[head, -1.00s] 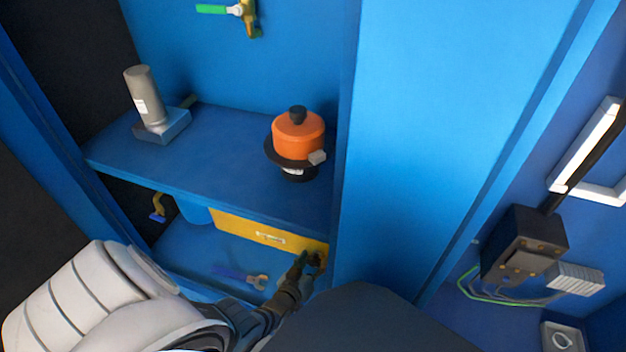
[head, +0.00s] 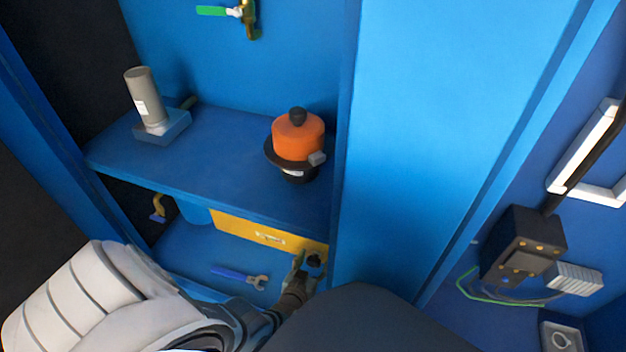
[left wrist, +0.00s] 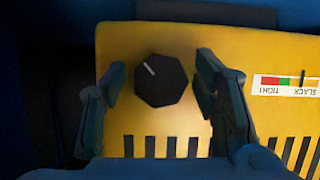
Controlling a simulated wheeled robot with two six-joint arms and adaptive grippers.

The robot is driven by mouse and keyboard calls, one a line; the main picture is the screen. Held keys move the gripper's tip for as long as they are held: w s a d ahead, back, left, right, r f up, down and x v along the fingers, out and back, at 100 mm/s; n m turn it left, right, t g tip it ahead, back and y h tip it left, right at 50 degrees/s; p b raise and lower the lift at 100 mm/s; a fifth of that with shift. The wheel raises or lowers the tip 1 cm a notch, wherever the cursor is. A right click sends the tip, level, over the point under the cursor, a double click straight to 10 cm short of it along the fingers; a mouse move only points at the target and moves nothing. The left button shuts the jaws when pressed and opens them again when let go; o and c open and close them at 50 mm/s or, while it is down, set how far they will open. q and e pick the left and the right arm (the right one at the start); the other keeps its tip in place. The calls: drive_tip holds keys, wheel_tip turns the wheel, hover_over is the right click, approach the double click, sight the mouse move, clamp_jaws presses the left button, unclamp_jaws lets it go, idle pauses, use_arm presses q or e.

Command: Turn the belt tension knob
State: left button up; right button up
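The belt tension knob (left wrist: 160,80) is a black faceted dial with a white pointer line, on a yellow panel (left wrist: 215,40). In the left wrist view the pointer slants to the upper left. My left gripper (left wrist: 160,85) is open, with one finger on each side of the knob and a visible gap at each. In the head view the left gripper (head: 306,262) is at the right end of the yellow panel (head: 240,231), by the dark knob (head: 315,261). A gauge label (left wrist: 286,85) marked TIGHT and SLACK has red, green and yellow bands and a dark needle line.
A blue shelf (head: 220,165) lies above the yellow panel and carries an orange-capped device (head: 297,138) and a grey cylinder (head: 143,95). A blue wrench (head: 240,276) lies on the lower floor. A blue post stands close on the right.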

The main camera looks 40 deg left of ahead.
use_arm(q)
drive_tip(key=shift+s, duration=0.1)
drive_tip(key=shift+s, duration=0.2)
drive_tip(key=v, duration=1.1)
drive_tip(key=shift+s+d+r, duration=0.15)
drive_tip(key=shift+s+r, duration=0.05)
